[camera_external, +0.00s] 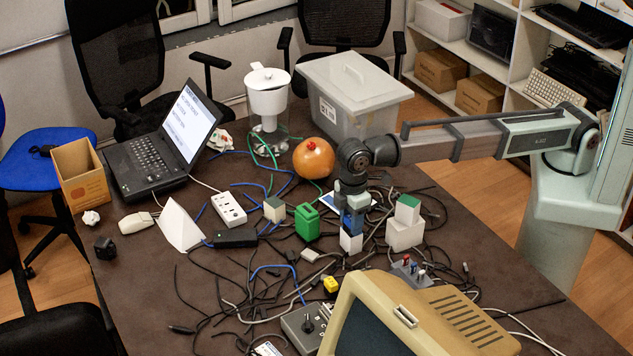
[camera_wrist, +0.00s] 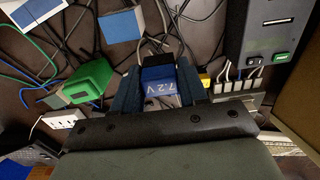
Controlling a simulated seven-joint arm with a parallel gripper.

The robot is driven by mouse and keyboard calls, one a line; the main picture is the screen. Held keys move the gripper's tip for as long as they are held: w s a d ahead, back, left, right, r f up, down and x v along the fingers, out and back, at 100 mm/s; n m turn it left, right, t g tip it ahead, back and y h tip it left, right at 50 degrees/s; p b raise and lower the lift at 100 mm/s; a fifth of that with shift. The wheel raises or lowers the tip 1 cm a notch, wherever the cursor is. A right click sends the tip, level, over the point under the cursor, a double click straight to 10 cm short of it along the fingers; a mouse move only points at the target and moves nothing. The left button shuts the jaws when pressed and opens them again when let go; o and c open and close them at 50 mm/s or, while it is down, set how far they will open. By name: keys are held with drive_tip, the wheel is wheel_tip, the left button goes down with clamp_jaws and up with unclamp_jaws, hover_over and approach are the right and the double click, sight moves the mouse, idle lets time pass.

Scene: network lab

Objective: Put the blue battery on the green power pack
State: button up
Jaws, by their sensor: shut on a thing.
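The blue battery (camera_external: 352,224) is between the fingers of my gripper (camera_external: 351,212), near the middle of the table. In the wrist view, the blue battery (camera_wrist: 160,78) shows "7.2 V" between the dark fingers of my gripper (camera_wrist: 156,84). My gripper is shut on it. A white block-like part (camera_external: 350,242) shows directly below the blue; I cannot tell whether it is part of the battery or separate. The green power pack (camera_external: 307,222) stands on the table just left of my gripper, apart from the battery. It also shows in the wrist view (camera_wrist: 90,82).
White blocks (camera_external: 404,235), one green-topped, stand right of my gripper. A small cube (camera_external: 274,209), a power strip (camera_external: 229,210) and an orange round object (camera_external: 314,158) stand nearby. Loose cables cover much of the table. A beige monitor (camera_external: 450,310) fills the front right.

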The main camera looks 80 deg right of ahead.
drive_tip(key=w+d+r+m, duration=0.2)
drive_tip(key=w+d+r, duration=0.45)
drive_tip(key=w, duration=0.45)
drive_tip(key=n, duration=0.2)
hover_over(307, 209)
drive_tip(key=shift+f, duration=3.7)
drive_tip(key=o, duration=1.1)
drive_tip(key=shift+f, duration=0.1)
wheel_tip(307, 209, up, 12)
